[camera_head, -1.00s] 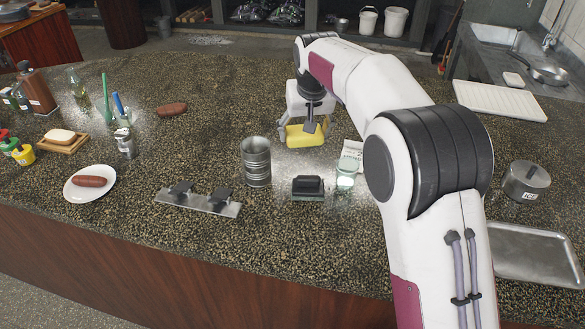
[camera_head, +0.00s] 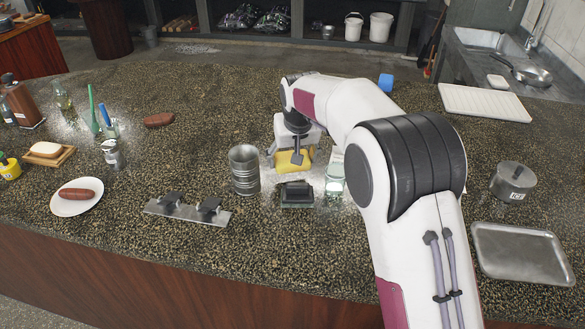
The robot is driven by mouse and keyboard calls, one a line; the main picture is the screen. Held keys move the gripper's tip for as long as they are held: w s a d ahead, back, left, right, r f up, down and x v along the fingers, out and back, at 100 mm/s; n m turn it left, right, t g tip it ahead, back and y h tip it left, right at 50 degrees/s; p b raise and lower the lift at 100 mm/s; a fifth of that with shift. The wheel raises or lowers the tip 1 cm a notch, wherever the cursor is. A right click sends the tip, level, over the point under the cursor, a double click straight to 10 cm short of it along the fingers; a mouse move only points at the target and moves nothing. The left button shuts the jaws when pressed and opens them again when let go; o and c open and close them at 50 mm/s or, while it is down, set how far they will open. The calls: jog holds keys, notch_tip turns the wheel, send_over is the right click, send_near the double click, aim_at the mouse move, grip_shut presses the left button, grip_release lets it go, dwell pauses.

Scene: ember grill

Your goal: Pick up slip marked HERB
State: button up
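My gripper (camera_head: 292,156) is over the counter behind the ribbed metal can, with its fingers on either side of a yellow block (camera_head: 291,163). The block looks gripped; I cannot tell whether it touches the counter. A pale paper slip (camera_head: 337,158) lies to the right of the gripper, partly hidden by my arm and a small greenish glass jar (camera_head: 334,186). Its writing is not legible, so I cannot tell whether it is marked HERB.
The ribbed can (camera_head: 244,170) and a black-handled block (camera_head: 297,195) stand in front of my gripper. A metal plate with black clips (camera_head: 187,212) lies at front left. A lidded pot (camera_head: 513,181) and a metal tray (camera_head: 520,255) are at right.

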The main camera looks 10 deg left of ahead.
aim_at(293, 169)
jog(key=shift+f, duration=1.9)
jog(key=shift+f, duration=0.15)
jog(key=o, duration=0.7)
jog(key=v, duration=1.2)
jog(key=shift+s, duration=0.1)
jog(key=shift+d, duration=0.1)
